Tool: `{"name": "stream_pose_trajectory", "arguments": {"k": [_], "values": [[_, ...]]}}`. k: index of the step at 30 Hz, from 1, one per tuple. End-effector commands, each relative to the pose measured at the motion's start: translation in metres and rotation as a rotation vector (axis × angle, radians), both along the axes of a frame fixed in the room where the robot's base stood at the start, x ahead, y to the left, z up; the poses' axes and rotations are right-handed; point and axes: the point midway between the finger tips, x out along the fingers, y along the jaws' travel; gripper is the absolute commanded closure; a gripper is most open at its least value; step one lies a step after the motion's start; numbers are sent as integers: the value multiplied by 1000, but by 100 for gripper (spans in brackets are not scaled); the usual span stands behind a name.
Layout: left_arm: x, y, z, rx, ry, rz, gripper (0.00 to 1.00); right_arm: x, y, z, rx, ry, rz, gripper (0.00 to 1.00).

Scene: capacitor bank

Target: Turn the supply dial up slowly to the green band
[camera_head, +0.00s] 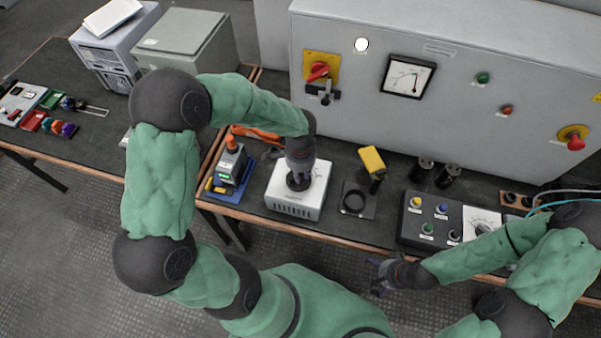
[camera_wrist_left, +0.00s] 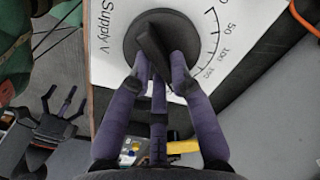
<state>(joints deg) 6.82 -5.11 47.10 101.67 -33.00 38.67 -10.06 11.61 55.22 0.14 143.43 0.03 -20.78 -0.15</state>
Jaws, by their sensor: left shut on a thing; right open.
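The supply dial is a round black knob with a raised grip bar (camera_wrist_left: 155,40), on a white supply box (camera_head: 296,207) on the bench. My left gripper (camera_head: 298,180) reaches down from above onto the dial. In the left wrist view its purple fingers (camera_wrist_left: 160,75) are shut on the grip bar. The printed scale beside the dial (camera_wrist_left: 215,45) reads "Supply V", with 50, 100 and 150 visible. A panel meter (camera_head: 408,77) with a needle is on the grey cabinet; its coloured bands are too small to tell. My right gripper (camera_head: 378,276) is open and empty in front of the bench edge.
A button box (camera_head: 430,220) sits further right. A red rotary switch (camera_head: 318,71) is on the cabinet (camera_head: 470,140).

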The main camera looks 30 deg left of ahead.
Motion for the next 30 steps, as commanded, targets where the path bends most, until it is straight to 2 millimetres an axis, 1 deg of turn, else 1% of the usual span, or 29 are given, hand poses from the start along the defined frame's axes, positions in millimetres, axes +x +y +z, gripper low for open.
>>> {"name": "stream_pose_trajectory", "arguments": {"k": [1,3,12,16,20,27,30], "values": [[0,0,0,0,1,-1,70,0,0,0,0,0,0,1],[0,0,0,0,0,-1,55,0,0,0,0,0,0,1],[0,0,0,0,0,-1,55,0,0,0,0,0,0,1],[1,0,7,1,-3,-2,55,0,0,0,0,0,0,1],[1,0,25,1,-5,-1,55,0,0,0,0,0,0,1],[1,0,73,1,-5,-1,55,0,0,0,0,0,0,1],[1,0,90,0,-4,-2,55,0,0,0,0,0,0,1]]}}
